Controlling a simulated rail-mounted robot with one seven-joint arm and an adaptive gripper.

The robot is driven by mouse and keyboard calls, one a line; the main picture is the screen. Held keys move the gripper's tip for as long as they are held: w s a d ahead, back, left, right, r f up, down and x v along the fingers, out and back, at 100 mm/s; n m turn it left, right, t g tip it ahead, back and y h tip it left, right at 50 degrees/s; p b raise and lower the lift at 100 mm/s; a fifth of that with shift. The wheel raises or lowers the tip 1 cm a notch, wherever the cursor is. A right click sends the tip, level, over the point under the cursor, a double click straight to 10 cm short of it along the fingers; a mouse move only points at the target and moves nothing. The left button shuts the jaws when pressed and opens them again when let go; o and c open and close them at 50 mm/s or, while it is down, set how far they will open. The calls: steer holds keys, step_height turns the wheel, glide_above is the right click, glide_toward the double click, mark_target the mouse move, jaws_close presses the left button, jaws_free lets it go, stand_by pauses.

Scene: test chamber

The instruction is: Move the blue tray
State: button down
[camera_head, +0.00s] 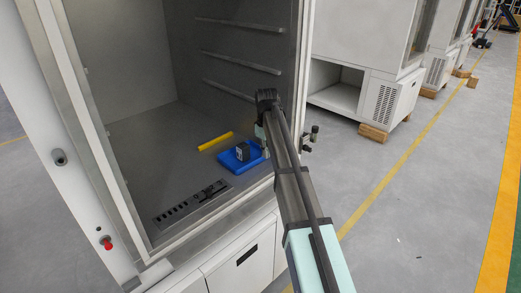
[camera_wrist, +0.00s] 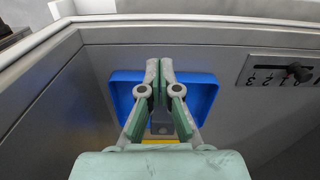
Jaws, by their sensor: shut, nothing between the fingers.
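The blue tray (camera_head: 229,162) lies on the chamber floor near its front right, with a small dark block (camera_head: 242,152) standing on it. In the wrist view the blue tray (camera_wrist: 207,92) shows on both sides of my gripper (camera_wrist: 159,66), which covers its middle. My gripper is shut, with its fingertips together and nothing between them. It is over the tray; I cannot tell whether it touches it. In the head view my arm hides the tray's right end and most of the gripper.
A yellow bar (camera_head: 216,142) lies on the chamber floor behind the tray. A slotted panel with a dark slider (camera_head: 192,201) is at the front left. The chamber's side wall with rails (camera_head: 243,63) stands close on the right. The floor further back left is clear.

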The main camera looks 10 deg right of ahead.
mark_target(239, 152)
step_height(239, 152, down, 6)
steer(key=shift+f+p, duration=0.25)
steer(key=shift+p, duration=0.6)
steer(key=shift+w+a+f+p, duration=0.15)
steer(key=shift+w+a+p, duration=0.25)
steer(key=shift+w, duration=0.25)
steer(key=shift+w+a+f+p, duration=0.15)
steer(key=shift+w+a+p, duration=0.1)
steer(key=shift+w+a, duration=0.3)
steer(key=shift+w+a+f, duration=0.1)
steer(key=shift+w+a, duration=0.15)
steer(key=shift+w, duration=0.2)
steer(key=w+a, duration=0.2)
steer(key=w, duration=0.1)
steer(key=w+a, duration=0.2)
steer(key=w, duration=0.1)
steer(key=w+a, duration=0.2)
steer(key=w, duration=0.1)
steer(key=shift+w+a+b, duration=0.2)
steer(key=shift+a+b, duration=0.05)
steer(key=shift+b, duration=0.1)
steer(key=shift+s, duration=0.1)
